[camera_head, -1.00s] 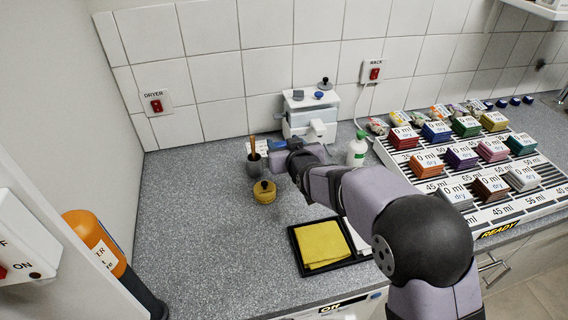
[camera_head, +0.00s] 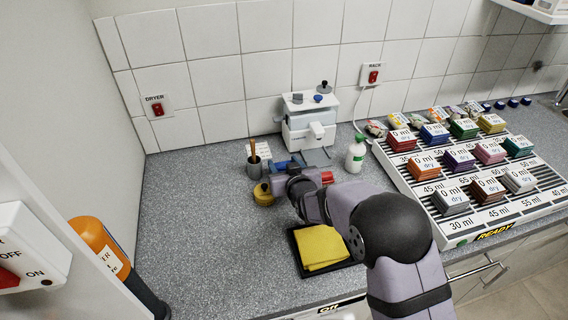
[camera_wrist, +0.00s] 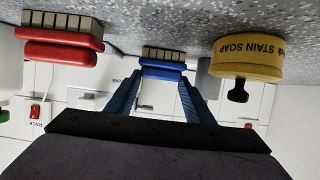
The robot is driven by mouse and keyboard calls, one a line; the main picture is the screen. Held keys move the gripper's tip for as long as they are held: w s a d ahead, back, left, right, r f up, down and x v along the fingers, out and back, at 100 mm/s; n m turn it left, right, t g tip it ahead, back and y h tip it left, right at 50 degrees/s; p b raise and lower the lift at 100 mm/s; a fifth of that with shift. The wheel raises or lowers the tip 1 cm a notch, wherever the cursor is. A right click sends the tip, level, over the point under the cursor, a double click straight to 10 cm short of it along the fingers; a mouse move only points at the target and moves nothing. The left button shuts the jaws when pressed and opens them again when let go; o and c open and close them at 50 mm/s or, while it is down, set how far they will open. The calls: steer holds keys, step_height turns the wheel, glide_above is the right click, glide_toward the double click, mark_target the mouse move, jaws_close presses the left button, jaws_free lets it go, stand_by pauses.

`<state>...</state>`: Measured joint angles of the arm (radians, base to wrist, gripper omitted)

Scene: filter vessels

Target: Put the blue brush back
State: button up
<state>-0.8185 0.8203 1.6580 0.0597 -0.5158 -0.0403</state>
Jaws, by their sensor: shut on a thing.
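The blue brush (camera_wrist: 162,66) is between my fingers in the wrist view, its pale bristles toward the counter. My gripper (camera_wrist: 161,82) is shut on it. Whether the bristles touch the counter I cannot tell. In the head view my gripper (camera_head: 284,166) is low over the counter in front of the white machine, and its blue fingers are hard to tell from the brush. A red brush (camera_wrist: 60,48) stands to one side, bristles down; its red top (camera_head: 327,177) shows beside my wrist in the head view.
A yellow stain soap tin (camera_wrist: 248,58) is close by on the other side, also in the head view (camera_head: 263,195). A dark pot (camera_head: 254,170) holds wooden handles. A white machine (camera_head: 308,128) and a green-capped bottle (camera_head: 356,155) stand behind. A yellow cloth (camera_head: 321,246) lies in front.

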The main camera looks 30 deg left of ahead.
steer(key=shift+f, duration=0.1)
steer(key=o, duration=1.2)
steer(key=shift+o, duration=0.2)
steer(key=shift+r, duration=0.2)
steer(key=shift+s+d+r+b, duration=0.1)
steer(key=shift+s+d+b, duration=0.2)
steer(key=shift+s+d, duration=0.1)
steer(key=b+v, duration=0.3)
steer(key=v, duration=0.7)
steer(key=shift+s+d+r, duration=0.2)
steer(key=shift+s, duration=0.05)
